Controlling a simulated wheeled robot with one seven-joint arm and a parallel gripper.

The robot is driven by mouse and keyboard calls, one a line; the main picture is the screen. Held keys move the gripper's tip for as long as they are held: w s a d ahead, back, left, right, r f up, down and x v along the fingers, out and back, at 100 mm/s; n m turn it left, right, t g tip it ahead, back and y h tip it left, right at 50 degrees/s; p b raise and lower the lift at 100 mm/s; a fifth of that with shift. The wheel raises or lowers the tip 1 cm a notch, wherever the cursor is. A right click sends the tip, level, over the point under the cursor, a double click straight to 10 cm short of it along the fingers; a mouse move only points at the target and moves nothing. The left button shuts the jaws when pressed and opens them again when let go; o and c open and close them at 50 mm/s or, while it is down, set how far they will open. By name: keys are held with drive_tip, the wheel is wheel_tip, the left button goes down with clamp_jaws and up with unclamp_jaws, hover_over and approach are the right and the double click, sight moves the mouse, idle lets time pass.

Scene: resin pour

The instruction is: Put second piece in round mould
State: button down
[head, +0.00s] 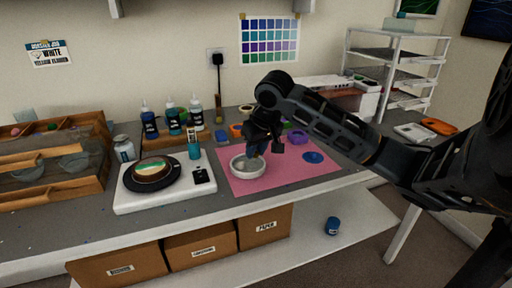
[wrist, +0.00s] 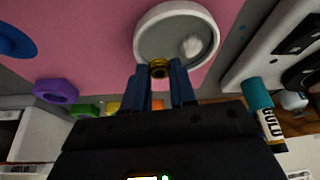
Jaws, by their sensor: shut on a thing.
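The round mould (head: 248,174) is a shallow pale dish on the pink mat; it also shows in the wrist view (wrist: 213,28). A small whitish piece (wrist: 191,46) lies inside it, off to one side. My gripper (head: 256,152) points down over the back right part of the mould. In the wrist view my gripper (wrist: 160,76) is shut on a small gold-brown, ring-like piece (wrist: 159,68), held between the fingertips. This piece overlaps the mould's near rim in that view; I cannot tell its exact height above the mould.
The pink mat (head: 315,167) carries a blue disc (head: 313,157) and a purple ring (head: 297,138). Left stands a white scale (head: 130,201) with a dark plate (head: 133,187). Several bottles (head: 172,122) stand behind. A teal-capped bottle (wrist: 262,107) is near my gripper's right side.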

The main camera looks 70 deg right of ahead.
drive_tip(key=shift+f, duration=0.6)
drive_tip(key=c, duration=0.8)
unclamp_jaws()
drive_tip(key=shift+o, duration=0.2)
drive_tip(key=o, duration=0.3)
drive_tip(key=shift+r+p, duration=2.6)
drive_tip(key=shift+r, duration=0.95)
